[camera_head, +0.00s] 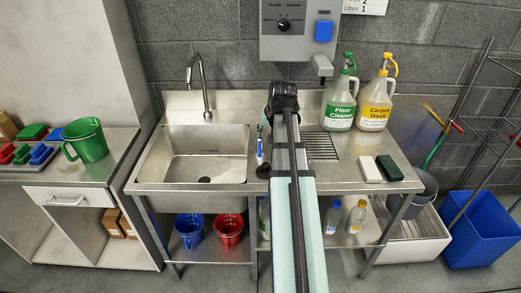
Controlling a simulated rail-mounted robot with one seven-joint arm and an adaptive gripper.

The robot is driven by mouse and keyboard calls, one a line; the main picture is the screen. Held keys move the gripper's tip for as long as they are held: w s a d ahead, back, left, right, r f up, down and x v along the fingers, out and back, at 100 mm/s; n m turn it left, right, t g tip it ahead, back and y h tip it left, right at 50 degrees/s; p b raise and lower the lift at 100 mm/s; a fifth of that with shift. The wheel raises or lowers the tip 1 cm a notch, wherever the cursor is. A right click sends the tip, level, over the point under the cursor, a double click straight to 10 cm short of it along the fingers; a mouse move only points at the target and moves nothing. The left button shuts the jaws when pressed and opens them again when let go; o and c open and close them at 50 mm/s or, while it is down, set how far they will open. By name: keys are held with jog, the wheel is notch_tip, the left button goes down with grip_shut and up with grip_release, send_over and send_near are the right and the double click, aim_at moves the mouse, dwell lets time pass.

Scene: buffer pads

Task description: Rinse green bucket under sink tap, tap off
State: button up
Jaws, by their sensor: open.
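The green bucket (91,147), shaped like a jug with a side handle, stands upright on the left counter. Its inside is only partly visible. The steel sink (205,157) is left of centre, and its basin looks empty. The curved sink tap (203,88) rises at the basin's back edge, with no water stream visible. My arm (308,220) reaches up the middle of the view, right of the basin and well away from the bucket. My gripper cannot be made out; the arm's far end hides what is behind it.
Left of the bucket lie red, green and blue pads (30,150). Floor Cleaner (339,103) and Carpet Wash (375,103) bottles stand back right beneath a grey dispenser (285,45). Blue (190,232) and red (229,232) buckets sit on the lower shelf. The basin is clear.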

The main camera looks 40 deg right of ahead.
aim_at(260, 151)
jog(key=p+x, duration=0.2)
jog(key=x, duration=1.1)
jog(key=shift+w+f+p, duration=0.1)
jog(key=shift+f+p, duration=0.1)
jog(key=shift+p, duration=0.1)
grip_shut()
